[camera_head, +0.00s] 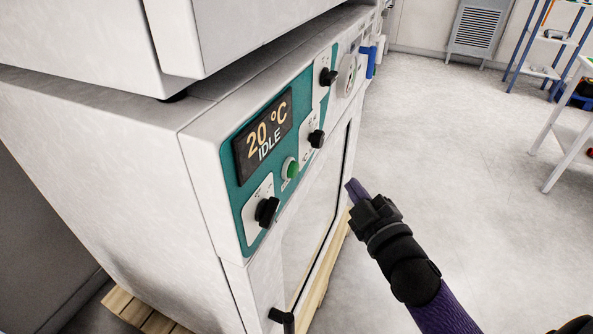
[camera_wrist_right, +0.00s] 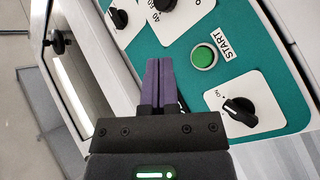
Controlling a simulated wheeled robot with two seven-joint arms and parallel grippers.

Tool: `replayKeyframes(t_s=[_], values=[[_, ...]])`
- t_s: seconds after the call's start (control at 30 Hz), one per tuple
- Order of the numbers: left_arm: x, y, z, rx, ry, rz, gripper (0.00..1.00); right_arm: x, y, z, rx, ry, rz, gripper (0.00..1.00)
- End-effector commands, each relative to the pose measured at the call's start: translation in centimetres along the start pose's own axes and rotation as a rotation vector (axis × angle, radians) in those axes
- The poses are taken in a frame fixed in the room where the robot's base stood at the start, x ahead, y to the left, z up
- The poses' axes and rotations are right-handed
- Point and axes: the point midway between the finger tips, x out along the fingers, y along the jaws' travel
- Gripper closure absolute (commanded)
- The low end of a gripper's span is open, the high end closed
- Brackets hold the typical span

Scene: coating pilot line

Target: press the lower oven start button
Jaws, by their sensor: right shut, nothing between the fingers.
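The lower oven (camera_head: 130,160) has a teal control panel with a display (camera_head: 263,136) reading "20 °C IDLE". The green start button (camera_head: 291,170) sits below the display on the panel. It also shows in the right wrist view (camera_wrist_right: 203,57), beside a "START" label. My right gripper (camera_head: 352,188) is shut and empty, in front of the oven and to the right of the button. In the right wrist view its purple fingers (camera_wrist_right: 161,80) are together, with their tips pointing left of and a little below the button. They appear apart from the panel. My left gripper is not in view.
Black knobs flank the button: a lower one (camera_head: 266,211), also in the wrist view (camera_wrist_right: 239,112), and an upper one (camera_head: 317,138). A door handle (camera_head: 282,318) sticks out below. Another white unit (camera_head: 250,35) rests on top. Open floor (camera_head: 450,150) lies right.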

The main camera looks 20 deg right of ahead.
Motion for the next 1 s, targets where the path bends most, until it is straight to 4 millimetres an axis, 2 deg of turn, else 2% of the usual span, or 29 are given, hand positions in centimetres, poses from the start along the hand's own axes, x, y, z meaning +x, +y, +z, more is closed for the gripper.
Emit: replayKeyframes(t_s=[0.3, 0.5, 1.0], values=[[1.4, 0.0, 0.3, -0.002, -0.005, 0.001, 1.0, 3.3, -2.5, -2.3, 0.0, 0.001, 0.0, 1.0], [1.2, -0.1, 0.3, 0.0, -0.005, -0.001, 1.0, 4.8, -3.5, -3.4, 0.001, -0.002, 0.001, 1.0], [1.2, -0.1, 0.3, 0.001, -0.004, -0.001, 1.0, 5.2, -3.8, -3.8, -0.001, -0.001, 0.0, 1.0]])
